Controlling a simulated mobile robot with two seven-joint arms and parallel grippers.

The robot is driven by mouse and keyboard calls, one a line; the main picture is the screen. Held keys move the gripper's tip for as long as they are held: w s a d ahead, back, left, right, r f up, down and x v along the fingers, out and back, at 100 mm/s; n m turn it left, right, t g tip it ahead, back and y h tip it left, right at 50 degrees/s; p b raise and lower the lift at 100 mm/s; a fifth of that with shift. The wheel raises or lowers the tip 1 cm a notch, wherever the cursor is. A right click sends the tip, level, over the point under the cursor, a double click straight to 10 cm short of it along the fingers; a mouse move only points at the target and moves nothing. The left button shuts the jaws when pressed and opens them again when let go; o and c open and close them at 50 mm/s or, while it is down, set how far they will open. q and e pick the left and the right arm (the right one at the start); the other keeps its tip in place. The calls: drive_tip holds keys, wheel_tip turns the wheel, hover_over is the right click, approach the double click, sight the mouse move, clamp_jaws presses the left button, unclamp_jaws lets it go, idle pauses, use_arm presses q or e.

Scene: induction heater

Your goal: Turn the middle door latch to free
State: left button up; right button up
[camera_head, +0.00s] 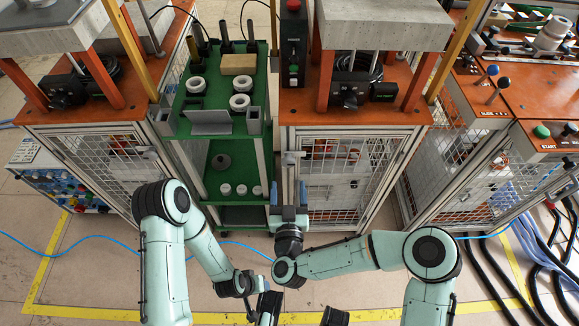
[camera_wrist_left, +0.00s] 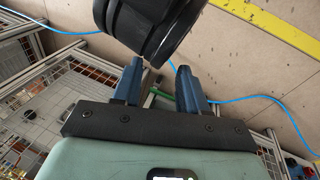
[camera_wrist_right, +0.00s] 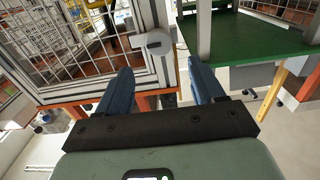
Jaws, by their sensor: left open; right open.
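The middle door latch (camera_head: 291,158) is a small grey piece on the left edge of the middle cabinet's mesh door (camera_head: 335,180). In the right wrist view the latch (camera_wrist_right: 157,42) shows as a pale round knob on the frame post, ahead of my fingers. My right gripper (camera_head: 289,192) is open, with its two blue fingers apart and nothing between them. It is just in front of and below the latch, not seen touching it. The door looks closed. My left gripper (camera_wrist_left: 160,80) is open and empty, low over the floor, away from the door.
A green shelf (camera_head: 230,185) with white rings stands left of the middle cabinet, close to my right gripper. Another mesh-doored cabinet (camera_head: 100,160) is at the left. A blue hose (camera_head: 90,236) crosses the floor. A dark round part hangs close above my left fingers.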

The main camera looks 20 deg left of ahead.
sight(288, 163)
use_arm(q)
drive_tip(key=shift+w+a+f+t+b, duration=0.2)
drive_tip(key=shift+w+a+f+b, duration=0.2)
drive_tip(key=shift+w, duration=0.25)
drive_tip(key=shift+w+a+f+t+b, duration=0.2)
drive_tip(key=shift+w+a+f+b, duration=0.1)
drive_tip(key=shift+w+f, duration=0.25)
use_arm(e)
drive_tip(key=x, duration=0.8)
drive_tip(key=shift+w+f, duration=0.1)
use_arm(q)
drive_tip(key=shift+r, duration=0.1)
use_arm(e)
drive_tip(key=shift+c, duration=0.3)
drive_tip(key=c, duration=1)
